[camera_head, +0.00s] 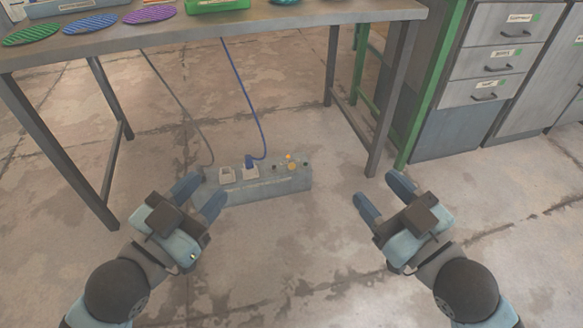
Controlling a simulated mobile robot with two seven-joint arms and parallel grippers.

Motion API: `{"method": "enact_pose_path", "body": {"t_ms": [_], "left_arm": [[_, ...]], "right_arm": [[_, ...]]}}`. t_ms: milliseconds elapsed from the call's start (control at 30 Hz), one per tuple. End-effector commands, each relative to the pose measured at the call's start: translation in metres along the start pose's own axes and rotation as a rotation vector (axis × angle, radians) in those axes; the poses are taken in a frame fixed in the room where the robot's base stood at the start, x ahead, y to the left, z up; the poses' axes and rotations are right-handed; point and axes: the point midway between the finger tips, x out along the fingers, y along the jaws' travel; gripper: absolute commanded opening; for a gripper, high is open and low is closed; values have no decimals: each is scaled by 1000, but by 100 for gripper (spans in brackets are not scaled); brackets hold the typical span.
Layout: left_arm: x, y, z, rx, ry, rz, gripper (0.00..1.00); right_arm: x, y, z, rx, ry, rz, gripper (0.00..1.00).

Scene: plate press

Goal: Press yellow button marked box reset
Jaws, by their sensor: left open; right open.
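A grey power box (270,190) lies on the floor under the table. Small yellow buttons (291,166) sit near the right end of its top, beside small dark knobs; the lettering is too small to read. A blue plug (250,161) and its blue cable stand in one of the box's sockets. My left gripper (200,194) is open and empty, in front of the box's left end in the picture and partly covering it. My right gripper (382,193) is open and empty, to the right of the box and apart from it.
A grey table (290,22) stands above the box, with green, blue and purple oval mats and trays on top. Its legs stand on both sides of the box. Grey drawer cabinets (470,125) and a green post (428,90) stand at right. The front floor is clear.

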Motion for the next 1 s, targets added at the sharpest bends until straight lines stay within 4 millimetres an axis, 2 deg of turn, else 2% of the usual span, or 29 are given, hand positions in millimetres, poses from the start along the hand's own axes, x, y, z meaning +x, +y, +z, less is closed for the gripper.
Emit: {"method": "enact_pose_path", "body": {"t_ms": [33, 133, 200, 233, 400, 533, 667, 1000], "left_arm": [[0, 0, -2, -3, 1, -2, 43], [0, 0, -12, -32, 2, -3, 43], [0, 1, -27, -76, 7, -7, 43], [-1, 1, -34, -100, 9, -9, 43], [-5, 6, -68, -255, 28, -32, 43], [-9, 8, -85, -344, 42, -53, 43], [-11, 11, -89, -393, 50, -65, 43], [-12, 12, -87, -402, 54, -67, 43]], "right_arm": [[0, 0, 0, 2, -2, 1, 43], [0, 0, -11, 31, -1, 3, 20], [0, -1, -25, 75, 4, 7, 4], [-1, -1, -32, 99, 7, 9, 0], [-5, -6, -68, 255, 27, 32, 0], [-9, -9, -84, 345, 41, 53, 0], [-12, -11, -89, 393, 50, 65, 0], [-12, -12, -87, 402, 53, 67, 0]]}}
